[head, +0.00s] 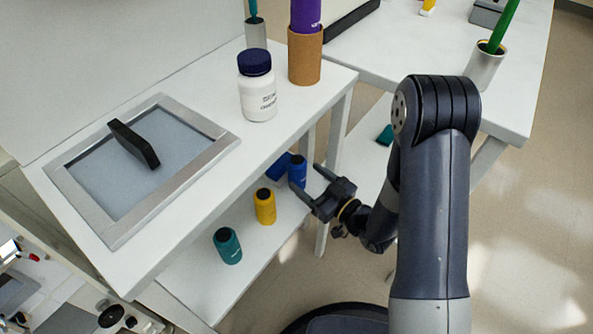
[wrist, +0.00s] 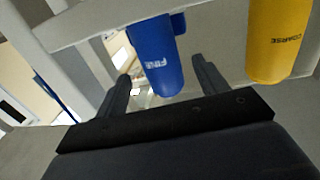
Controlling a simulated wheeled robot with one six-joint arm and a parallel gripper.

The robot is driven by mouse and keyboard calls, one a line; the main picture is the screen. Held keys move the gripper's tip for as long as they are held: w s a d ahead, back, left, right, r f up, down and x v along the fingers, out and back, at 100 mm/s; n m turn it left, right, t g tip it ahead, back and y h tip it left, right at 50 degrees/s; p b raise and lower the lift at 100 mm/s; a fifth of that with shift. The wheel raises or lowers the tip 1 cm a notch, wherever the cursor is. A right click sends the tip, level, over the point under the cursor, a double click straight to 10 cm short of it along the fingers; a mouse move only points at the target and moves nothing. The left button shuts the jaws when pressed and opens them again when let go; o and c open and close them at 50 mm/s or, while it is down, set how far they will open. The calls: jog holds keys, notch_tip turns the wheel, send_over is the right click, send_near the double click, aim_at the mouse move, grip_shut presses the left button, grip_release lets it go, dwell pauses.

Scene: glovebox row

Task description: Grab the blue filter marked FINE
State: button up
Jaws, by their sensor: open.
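The blue filter marked FINE (wrist: 156,62) is ahead of my gripper in the wrist view, its label upside down there. In the head view a blue filter with a dark cap (head: 297,171) stands on the lower shelf, right by my gripper (head: 322,188). My gripper is open, and its two fingers (wrist: 162,90) show on either side of the filter's near end in the wrist view. I cannot tell whether they touch it. A second blue item (head: 279,166) lies just behind it, partly hidden.
A yellow filter marked COARSE (wrist: 275,40) is beside the blue one; it also stands on the shelf (head: 264,206). A teal filter (head: 228,245) stands farther left. The upper shelf, with a white bottle (head: 257,86), overhangs them. A table leg (head: 338,140) is close to my gripper.

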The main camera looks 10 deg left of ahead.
aim_at(292, 164)
jog(key=x, duration=0.6)
jog(key=shift+a+r+b, duration=0.2)
jog(key=shift+r+b, duration=0.2)
jog(key=c, duration=1.2)
jog(key=shift+o, duration=0.2)
jog(key=shift+r, duration=0.15)
